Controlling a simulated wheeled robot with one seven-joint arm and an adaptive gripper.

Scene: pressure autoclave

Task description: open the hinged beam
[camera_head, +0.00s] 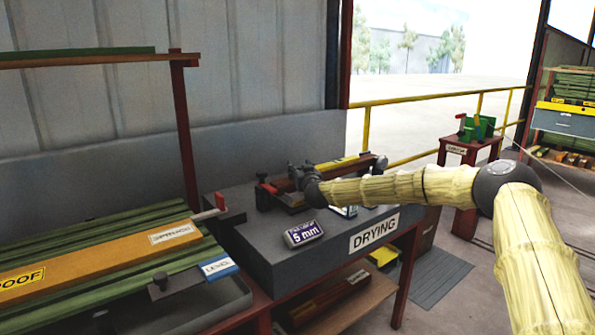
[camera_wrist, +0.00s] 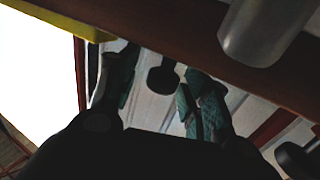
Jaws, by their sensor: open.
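A dark red-brown beam with a yellow strip (camera_head: 338,163) lies across the device on the grey DRYING bench; I take it as the hinged beam. In the wrist view a brown beam (camera_wrist: 190,40) crosses the top, sloping down to the right. A dark knob on a short stem (camera_wrist: 163,78) shows below the beam, between my fingers in the picture. My gripper (camera_wrist: 158,92) is open, with one green-padded finger on each side of the knob; I cannot tell whether either touches it. In the head view my gripper (camera_head: 299,177) is at the device's near side, partly hidden by my wrist.
A grey cylinder (camera_wrist: 265,30) hangs close at the wrist view's upper right. A rack with green strips and an orange beam (camera_head: 100,258) is at left. A yellow railing (camera_head: 430,98) runs behind.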

